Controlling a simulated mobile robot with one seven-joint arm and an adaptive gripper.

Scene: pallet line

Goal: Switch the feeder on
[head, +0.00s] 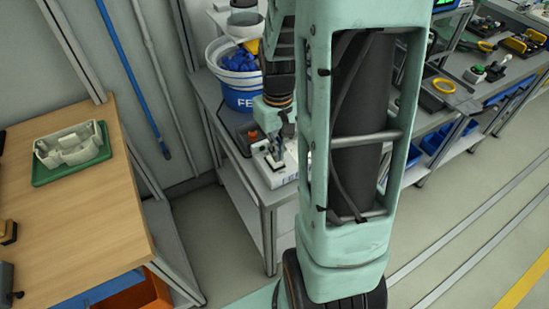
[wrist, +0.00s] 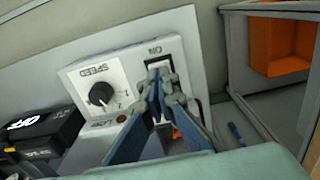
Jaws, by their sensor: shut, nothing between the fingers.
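The feeder's light grey control box (head: 278,172) stands on a grey bench in the head view, partly hidden by my arm. In the wrist view its panel (wrist: 125,55) fills the middle, with a black speed knob (wrist: 101,94) on a white plate at the left. To the right is a switch (wrist: 158,64) with a pale rocker, marked ON on its upper side. My gripper (wrist: 160,84) is shut and empty, its fingertips over the switch and hiding its lower part. I cannot tell whether they touch it. In the head view my gripper (head: 274,138) points down at the box.
A white and blue bucket (head: 238,85) of blue parts stands behind the box. A wooden table (head: 75,225) at the left holds a green tray (head: 98,165) with a pale part. An orange bin (wrist: 288,45) shows at the right of the wrist view.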

